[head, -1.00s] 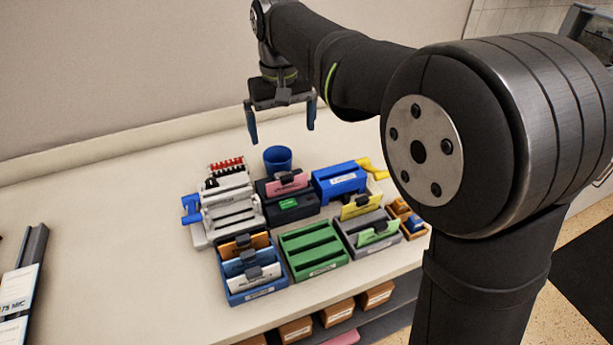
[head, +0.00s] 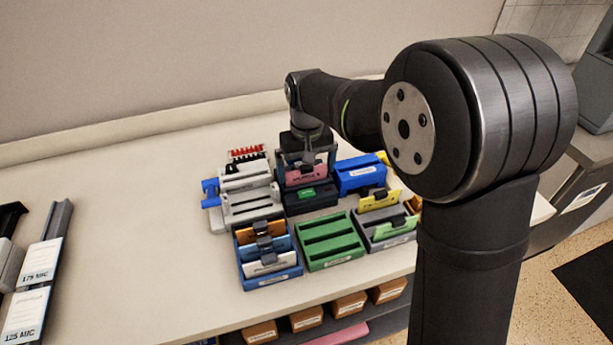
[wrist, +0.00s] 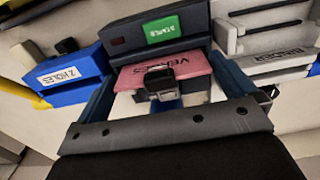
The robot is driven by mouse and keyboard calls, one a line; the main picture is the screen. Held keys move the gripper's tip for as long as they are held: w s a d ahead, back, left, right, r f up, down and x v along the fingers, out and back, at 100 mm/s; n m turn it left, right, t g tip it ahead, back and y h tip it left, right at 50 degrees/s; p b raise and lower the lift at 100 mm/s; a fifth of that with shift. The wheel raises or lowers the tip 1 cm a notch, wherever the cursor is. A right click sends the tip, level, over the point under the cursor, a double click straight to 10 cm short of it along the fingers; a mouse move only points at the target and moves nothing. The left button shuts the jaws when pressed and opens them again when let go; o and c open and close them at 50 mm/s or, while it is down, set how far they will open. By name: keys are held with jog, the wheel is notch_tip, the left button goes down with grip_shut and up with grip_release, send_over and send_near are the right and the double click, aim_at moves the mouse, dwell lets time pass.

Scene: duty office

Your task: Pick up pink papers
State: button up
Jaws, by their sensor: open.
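My gripper (head: 306,164) is over the papers from above, jaws open. In the wrist view one finger of my gripper (wrist: 166,72) is on each side of the pink papers, and the clip lies between them. Whether either finger touches the papers cannot be told. The lower part of the papers is hidden in the holder.
A blue punch (head: 360,175) marked "2 HOLES" stands close on the right, a white binding machine (head: 250,200) close on the left. In front are a blue tray (head: 272,283) of clipped papers, a green tray (head: 330,243) and a grey tray (head: 385,240).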

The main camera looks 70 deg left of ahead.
jog(key=shift+f, duration=0.3)
jog(key=c, duration=0.7)
jog(key=shift+r, duration=0.1)
jog(key=shift+r, duration=0.6)
notch_tip(320, 180, up, 3)
jog(key=shift+f, duration=0.15)
jog(key=w+d+r, duration=0.6)
jog(key=w, duration=0.3)
jog(key=s+d+f, duration=0.4)
jog(key=s+d, duration=0.1)
jog(key=s, duration=0.4)
jog(key=shift+w+f, duration=0.15)
jog(key=shift+f, duration=3.9)
